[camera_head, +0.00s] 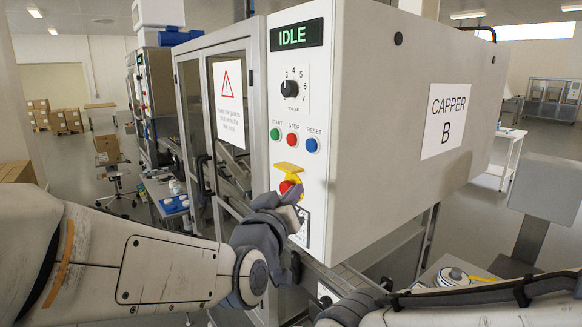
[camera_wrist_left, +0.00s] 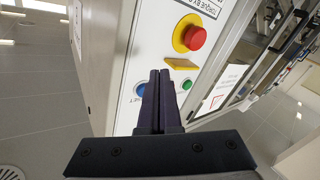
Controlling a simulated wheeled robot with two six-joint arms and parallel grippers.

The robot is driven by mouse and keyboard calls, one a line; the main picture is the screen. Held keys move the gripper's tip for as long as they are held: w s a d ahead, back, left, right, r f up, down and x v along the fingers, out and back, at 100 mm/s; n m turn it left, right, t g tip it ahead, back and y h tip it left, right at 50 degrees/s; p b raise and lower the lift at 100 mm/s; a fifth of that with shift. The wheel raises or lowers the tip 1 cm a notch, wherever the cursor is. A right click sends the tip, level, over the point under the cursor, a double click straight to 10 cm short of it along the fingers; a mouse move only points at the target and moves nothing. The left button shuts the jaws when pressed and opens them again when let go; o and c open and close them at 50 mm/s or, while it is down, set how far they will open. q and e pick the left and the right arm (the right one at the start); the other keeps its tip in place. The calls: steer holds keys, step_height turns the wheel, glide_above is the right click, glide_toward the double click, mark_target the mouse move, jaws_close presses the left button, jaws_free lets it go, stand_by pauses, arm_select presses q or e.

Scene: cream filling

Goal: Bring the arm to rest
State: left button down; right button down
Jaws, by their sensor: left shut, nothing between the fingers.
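My left arm comes in from the left in the head view. Its gripper (camera_head: 297,190) is in front of the lower control panel of the capper (camera_head: 372,120), close to the red emergency stop knob (camera_head: 287,186). In the left wrist view the two dark fingers (camera_wrist_left: 160,73) are together with nothing between them. The knob (camera_wrist_left: 195,38) and a yellow plate (camera_wrist_left: 180,66) show beyond them, apart from the fingertips in the picture. The fingers cover part of the row with the green button (camera_wrist_left: 187,84) and the blue button (camera_wrist_left: 141,88). My right arm crosses the bottom right; its fingers are out of view.
The capper's display (camera_head: 296,35) reads IDLE. Its guard door (camera_head: 230,105) stands left of the panel and looks shut. A conveyor rail (camera_head: 345,277) runs below the panel. A white round container (camera_head: 453,277) sits at the lower right. Open floor (camera_head: 455,225) lies to the right.

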arm_select(q)
steer(key=s+d+f+m+g, duration=0.2)
steer(key=s+f+m+g, duration=0.3)
steer(key=s+f+g, duration=1.05)
steer(key=s+a+f+m+g+y, duration=0.1)
steer(key=s+a+f+y, duration=0.1)
steer(key=s+a+f, duration=0.2)
steer(key=s+a+f+m+y, duration=0.2)
steer(key=s+a+f+y, duration=0.1)
steer(key=s, duration=0.5)
steer(key=shift+s+a+f+g, duration=0.4)
steer(key=shift+a+f, duration=0.1)
steer(key=shift+a, duration=0.25)
